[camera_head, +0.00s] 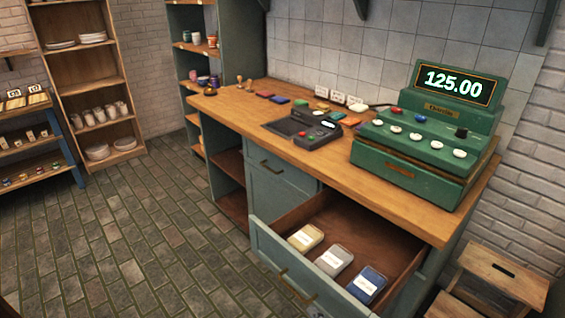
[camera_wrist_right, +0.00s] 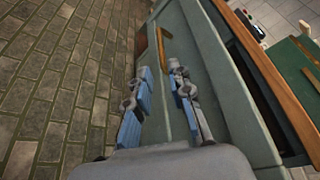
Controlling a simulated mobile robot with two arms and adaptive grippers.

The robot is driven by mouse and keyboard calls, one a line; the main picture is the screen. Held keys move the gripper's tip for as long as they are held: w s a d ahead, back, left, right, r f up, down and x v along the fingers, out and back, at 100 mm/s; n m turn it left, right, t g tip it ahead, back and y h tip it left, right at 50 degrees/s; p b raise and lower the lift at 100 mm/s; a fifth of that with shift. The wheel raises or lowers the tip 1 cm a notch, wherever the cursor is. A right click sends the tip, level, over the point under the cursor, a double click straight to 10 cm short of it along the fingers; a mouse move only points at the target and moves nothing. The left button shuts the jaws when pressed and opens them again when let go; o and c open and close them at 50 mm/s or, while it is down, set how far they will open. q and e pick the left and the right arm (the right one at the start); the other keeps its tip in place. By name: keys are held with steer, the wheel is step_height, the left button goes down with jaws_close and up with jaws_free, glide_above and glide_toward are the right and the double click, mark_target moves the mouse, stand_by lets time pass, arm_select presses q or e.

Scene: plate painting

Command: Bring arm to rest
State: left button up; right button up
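My right gripper (camera_wrist_right: 156,78) shows in the right wrist view, with its two blue-and-grey fingers spread apart and nothing held between them. A wooden handle (camera_wrist_right: 161,44) on a grey-green drawer front (camera_wrist_right: 196,60) lies just beyond the fingertips. I cannot tell how far apart the handle and fingers are. In the head view, an open drawer (camera_head: 377,241) juts out under the counter. It holds a tan box (camera_head: 305,238), a pale grey box (camera_head: 334,260) and a blue box (camera_head: 368,285). My left gripper is in neither view.
The wooden counter (camera_head: 226,104) carries a green cash register (camera_head: 425,150) reading 125.00 and a dark keypad device (camera_head: 303,127). A wooden step stool (camera_head: 500,275) stands at the right. Shelves (camera_head: 85,62) line the back left. The brick floor (camera_head: 130,235) at left is clear.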

steer(key=s+d+f+n+g+h, duration=0.1)
steer(key=s+d+f+n+g, duration=0.3)
steer(key=f, duration=1)
steer(key=s+a+f+n+g+h, duration=0.1)
steer(key=s+f+n+g, duration=0.2)
steer(key=s+f+n, duration=0.8)
steer(key=s+d+f+n+g+h, duration=0.1)
steer(key=s+d+f+n+g, duration=0.2)
steer(key=s+f, duration=0.6)
steer(key=s+d+f+n+g+h, duration=0.2)
steer(key=s+d+f+n, duration=0.3)
steer(key=s, duration=0.7)
step_height(320, 180, down, 4)
steer(key=shift+s+d+r+g, duration=0.15)
steer(key=shift+d+g, duration=0.55)
steer(key=shift+d, duration=0.5)
